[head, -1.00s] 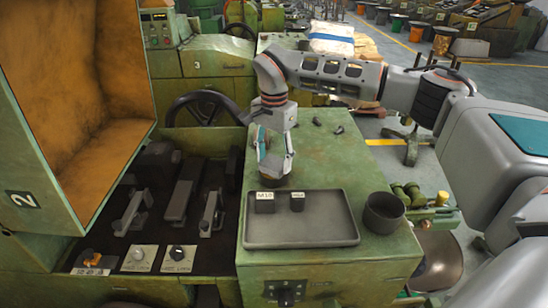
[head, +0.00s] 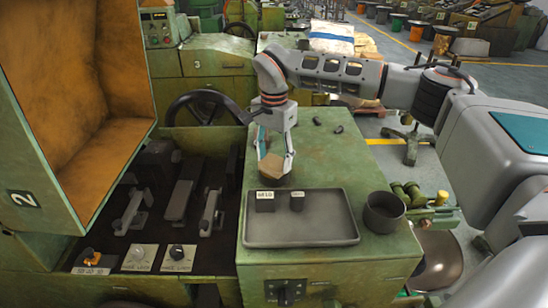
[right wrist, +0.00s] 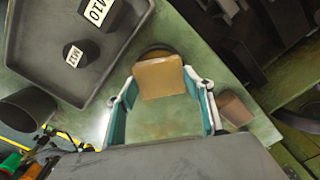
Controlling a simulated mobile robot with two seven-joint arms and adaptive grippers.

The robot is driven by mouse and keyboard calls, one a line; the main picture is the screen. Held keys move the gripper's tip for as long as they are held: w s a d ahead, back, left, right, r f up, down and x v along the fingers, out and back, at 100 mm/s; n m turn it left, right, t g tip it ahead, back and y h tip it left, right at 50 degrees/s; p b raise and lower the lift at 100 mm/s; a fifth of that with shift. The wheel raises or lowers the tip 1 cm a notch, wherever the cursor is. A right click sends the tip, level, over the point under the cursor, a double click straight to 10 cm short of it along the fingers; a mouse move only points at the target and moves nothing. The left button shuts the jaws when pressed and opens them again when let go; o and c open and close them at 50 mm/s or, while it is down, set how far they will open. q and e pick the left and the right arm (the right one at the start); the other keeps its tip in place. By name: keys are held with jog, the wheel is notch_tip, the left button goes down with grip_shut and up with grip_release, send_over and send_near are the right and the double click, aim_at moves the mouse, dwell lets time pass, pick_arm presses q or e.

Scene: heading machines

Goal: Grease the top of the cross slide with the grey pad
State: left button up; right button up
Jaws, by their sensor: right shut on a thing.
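My right gripper (head: 274,172) is low over the green machine top, just behind the tray. It is shut on a block with a tan face (right wrist: 160,78); a dark grey rounded edge shows beyond it in the right wrist view. I take this as the grey pad, though little grey shows. Several dark slide parts (head: 180,200) lie in the open machine bed left of the gripper; I cannot tell for certain which is the cross slide. Nothing held touches them. My left gripper is not in view.
A grey tray (head: 320,233) holds two small dark labelled blocks. A dark cup (head: 384,212) stands at its right. Another brownish block (right wrist: 235,108) lies beside the gripper. An orange-lined guard (head: 75,100) stands at the left, a handwheel (head: 205,108) behind.

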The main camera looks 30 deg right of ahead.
aim_at(274, 162)
jog(key=shift+r, duration=3.45)
